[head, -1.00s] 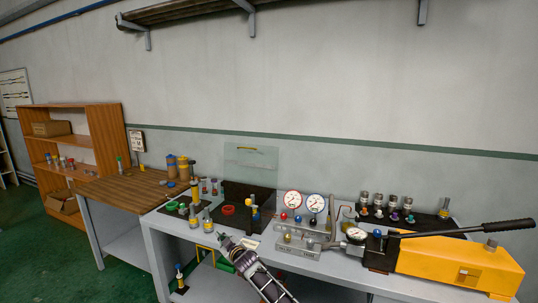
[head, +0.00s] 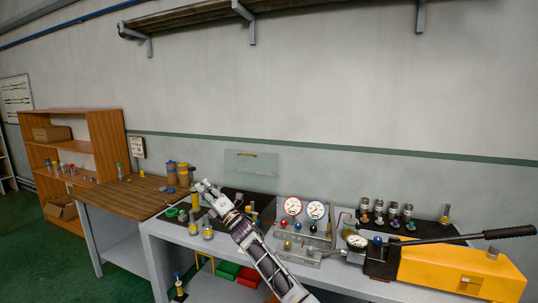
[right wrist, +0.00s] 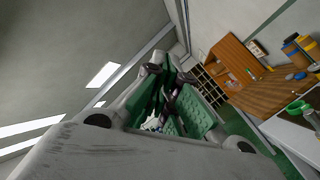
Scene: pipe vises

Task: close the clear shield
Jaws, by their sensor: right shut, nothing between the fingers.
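The clear shield (head: 250,172) is a see-through panel with a yellow strip near its top edge. It stands upright at the back of the bench, against the wall side, above a dark base plate. My right gripper (head: 203,187) is shut and empty. It is in front of the shield's left side, above the dark base, and my right arm hides much of that base. In the right wrist view my right gripper's fingers (right wrist: 172,100) show close together, and the shield is not clearly seen there. My left gripper is not in view.
Two gauges (head: 304,209) stand right of my arm, with a yellow pump (head: 460,268) and its long black handle farther right. Small bottles (head: 207,228) stand close to my right gripper on the left. A wooden table (head: 135,195) lies beyond.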

